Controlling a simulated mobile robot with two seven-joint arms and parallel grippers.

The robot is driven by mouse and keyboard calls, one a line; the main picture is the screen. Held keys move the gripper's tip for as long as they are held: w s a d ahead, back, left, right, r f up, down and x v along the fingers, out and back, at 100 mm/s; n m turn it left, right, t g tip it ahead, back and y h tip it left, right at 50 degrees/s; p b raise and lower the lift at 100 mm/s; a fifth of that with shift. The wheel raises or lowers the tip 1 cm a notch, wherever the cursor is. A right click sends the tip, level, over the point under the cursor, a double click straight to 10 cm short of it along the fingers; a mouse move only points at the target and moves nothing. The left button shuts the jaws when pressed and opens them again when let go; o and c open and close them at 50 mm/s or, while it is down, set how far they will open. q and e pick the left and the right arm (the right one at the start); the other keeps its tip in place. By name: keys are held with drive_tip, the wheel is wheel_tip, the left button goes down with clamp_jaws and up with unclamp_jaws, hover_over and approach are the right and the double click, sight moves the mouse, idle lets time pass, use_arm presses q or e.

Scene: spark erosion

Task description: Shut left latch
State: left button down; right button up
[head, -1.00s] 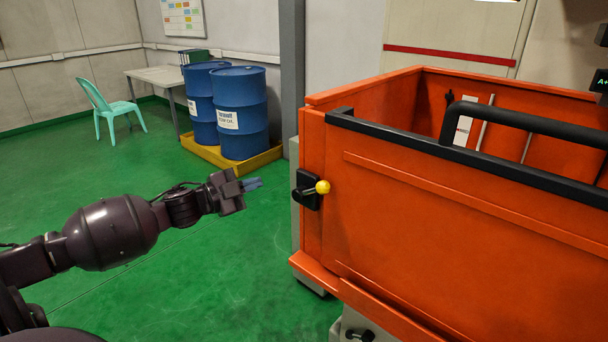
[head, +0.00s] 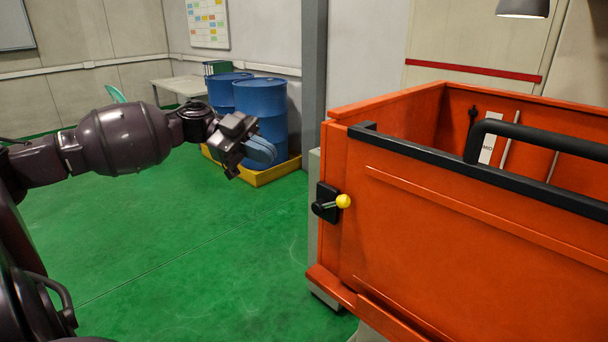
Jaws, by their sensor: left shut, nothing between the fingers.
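The left latch is a black plate with a short lever ending in a yellow knob (head: 343,201). It sits on the left front corner of the orange tank (head: 450,240), and its lever points right, across the edge of the front panel. My left gripper (head: 262,152) is to the left of the latch and higher in the picture, apart from it. Its blue-grey fingers are shut with nothing between them, in front of the blue drums. My right gripper is not in view.
A black bar handle (head: 540,126) runs along the top of the front panel. Blue drums (head: 262,103) stand on a yellow tray (head: 270,175) at the back. A table (head: 178,85) and a green chair (head: 115,94) are farther back. The green floor left of the tank is clear.

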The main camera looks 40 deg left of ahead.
use_arm(q)
hover_over(331, 204)
drive_tip(key=s+a, duration=0.3)
wheel_tip(331, 204, down, 2)
drive_tip(key=w+d+f, duration=0.2)
drive_tip(key=f, duration=0.1)
drive_tip(key=shift+d+b, duration=0.1)
drive_tip(key=shift+b, duration=0.3)
drive_tip(key=shift+f, duration=0.1)
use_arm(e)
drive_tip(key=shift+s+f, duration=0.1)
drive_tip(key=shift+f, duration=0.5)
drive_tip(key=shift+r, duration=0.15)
